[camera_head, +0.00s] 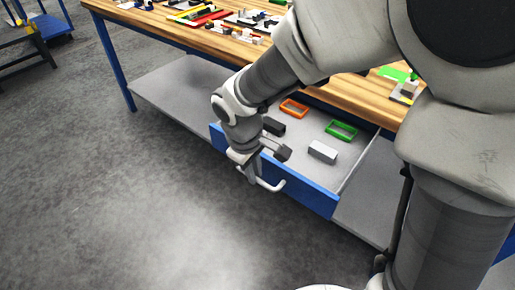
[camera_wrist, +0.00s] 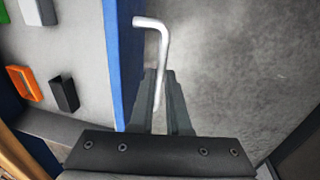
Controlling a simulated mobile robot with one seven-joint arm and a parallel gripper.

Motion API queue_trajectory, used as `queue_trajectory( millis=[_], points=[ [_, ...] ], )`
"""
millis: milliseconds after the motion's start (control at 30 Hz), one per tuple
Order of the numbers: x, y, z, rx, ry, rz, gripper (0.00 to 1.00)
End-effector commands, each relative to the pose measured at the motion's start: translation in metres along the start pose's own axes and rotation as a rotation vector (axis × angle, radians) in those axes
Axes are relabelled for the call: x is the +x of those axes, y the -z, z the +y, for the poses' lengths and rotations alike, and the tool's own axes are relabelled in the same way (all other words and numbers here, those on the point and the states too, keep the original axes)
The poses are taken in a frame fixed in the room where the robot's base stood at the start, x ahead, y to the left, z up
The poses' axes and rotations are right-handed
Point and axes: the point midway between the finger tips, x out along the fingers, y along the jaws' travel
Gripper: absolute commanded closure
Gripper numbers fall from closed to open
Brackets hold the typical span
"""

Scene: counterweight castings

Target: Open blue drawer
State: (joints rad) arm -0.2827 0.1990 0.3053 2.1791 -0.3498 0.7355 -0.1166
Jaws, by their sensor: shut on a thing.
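The blue drawer (camera_head: 309,193) hangs under the wooden workbench and is pulled out, with its grey inside showing. Its blue front also shows in the wrist view (camera_wrist: 124,50). A white bar handle (camera_head: 271,186) sticks out from the front; it also shows in the wrist view (camera_wrist: 163,45). My gripper (camera_head: 253,178) is at the handle, in front of the drawer. In the wrist view its two dark fingers (camera_wrist: 163,90) are closed around the handle bar. My wrist hides part of the drawer front in the head view.
In the drawer lie an orange frame (camera_head: 294,108), a green frame (camera_head: 341,130), a white block (camera_head: 323,152) and a black block (camera_head: 273,126). The workbench top (camera_head: 180,32) carries several small parts. Grey floor (camera_head: 130,200) in front of the drawer is clear.

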Motion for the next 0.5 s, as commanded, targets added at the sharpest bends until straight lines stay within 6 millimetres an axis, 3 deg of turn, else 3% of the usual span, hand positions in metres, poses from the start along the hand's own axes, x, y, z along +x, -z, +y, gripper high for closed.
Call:
queue_trajectory(
  millis=[67,100,167,500],
  points=[
    [-0.0006,0.0004,0.0003,0.0,-0.001,0.001,1.0],
    [-0.0006,0.0004,0.0004,0.0,-0.001,0.001,0.82],
    [-0.0006,0.0005,0.0004,0.0,-0.001,0.001,0.73],
    [-0.0036,0.0006,0.0006,0.0,-0.001,0.002,0.73]
  ],
)
